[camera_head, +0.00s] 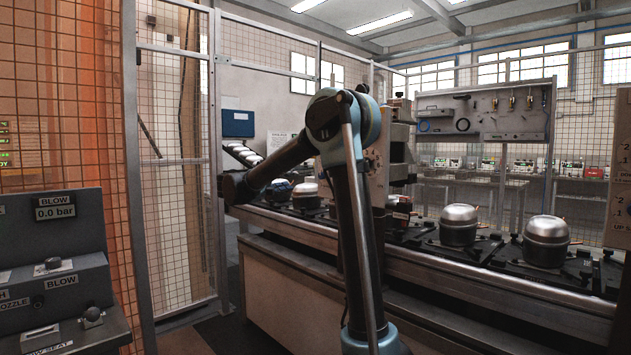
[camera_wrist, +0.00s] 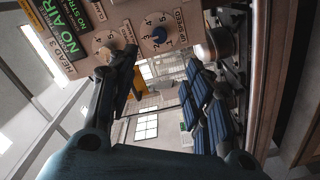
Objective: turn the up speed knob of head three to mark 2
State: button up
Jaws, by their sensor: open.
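In the wrist view, the HEAD 3 panel (camera_wrist: 85,14) appears rotated, with its printed marks slanted. The up speed knob shows just above the gap between the fingertips, with no visible contact. In the head view, my arm hides most of the beige head panel (camera_head: 376,172); the gripper cannot be made out.
A conveyor (camera_head: 440,262) carries metal compressors (camera_head: 546,240) on dark pallets, also seen right of the gripper in the wrist view. Another control panel (camera_head: 619,190) stands at the far right. Mesh fencing (camera_head: 176,160) and a blow console (camera_head: 50,250) stand on the left.

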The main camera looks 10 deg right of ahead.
aim_at(320, 176)
jog(key=x, duration=1.6)
jog(key=shift+d, duration=0.25)
jog(key=shift+c, duration=0.2)
jog(key=shift+a, duration=0.1)
jog(key=c, duration=1)
